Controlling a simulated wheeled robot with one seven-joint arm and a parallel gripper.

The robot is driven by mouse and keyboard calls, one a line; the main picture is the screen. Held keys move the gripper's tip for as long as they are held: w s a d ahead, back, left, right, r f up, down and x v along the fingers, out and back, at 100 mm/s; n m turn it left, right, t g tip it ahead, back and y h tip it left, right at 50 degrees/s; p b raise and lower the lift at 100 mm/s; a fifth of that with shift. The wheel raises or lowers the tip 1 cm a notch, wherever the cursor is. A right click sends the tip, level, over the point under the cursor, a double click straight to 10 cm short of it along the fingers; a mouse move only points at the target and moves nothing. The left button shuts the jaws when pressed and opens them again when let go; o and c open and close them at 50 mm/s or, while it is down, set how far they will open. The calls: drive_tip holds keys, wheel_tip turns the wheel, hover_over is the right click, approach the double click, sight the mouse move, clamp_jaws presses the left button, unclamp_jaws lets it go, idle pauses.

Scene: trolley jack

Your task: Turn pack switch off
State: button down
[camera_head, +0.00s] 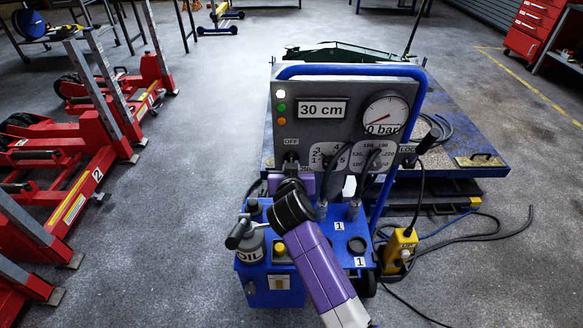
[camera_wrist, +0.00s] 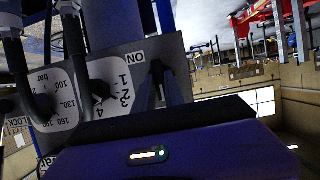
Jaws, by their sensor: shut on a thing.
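The grey control panel (camera_head: 345,110) stands on a blue cart (camera_head: 270,290). The pack switch (camera_head: 291,156) is the dark lever at its lower left, directly under the word OFF. My gripper (camera_head: 291,169) reaches up to it from below and is shut on it. In the wrist view, my gripper's fingers (camera_wrist: 160,82) close together at the panel (camera_wrist: 137,90), beside an upside-down ON label. The fingers hide most of the switch, so its exact angle is hard to read. The panel display reads 30 cm and the dial reads about 0 bar. The top-left lamp (camera_head: 281,94) glows bright.
Dark lever handles (camera_head: 328,172) stand close to the right of my gripper. An oil can (camera_head: 250,243) sits on the cart. A blue platform (camera_head: 465,130) is behind. A yellow box (camera_head: 398,251) and cables lie at right, red jacks (camera_head: 85,165) at left. Floor between is clear.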

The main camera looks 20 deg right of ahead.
drive_tip(key=c, duration=1.4)
unclamp_jaws()
drive_tip(key=shift+s, duration=0.1)
drive_tip(key=v, duration=0.7)
drive_tip(key=shift+s, duration=0.3)
drive_tip(key=shift+a+r, duration=0.1)
drive_tip(key=shift+a, duration=0.05)
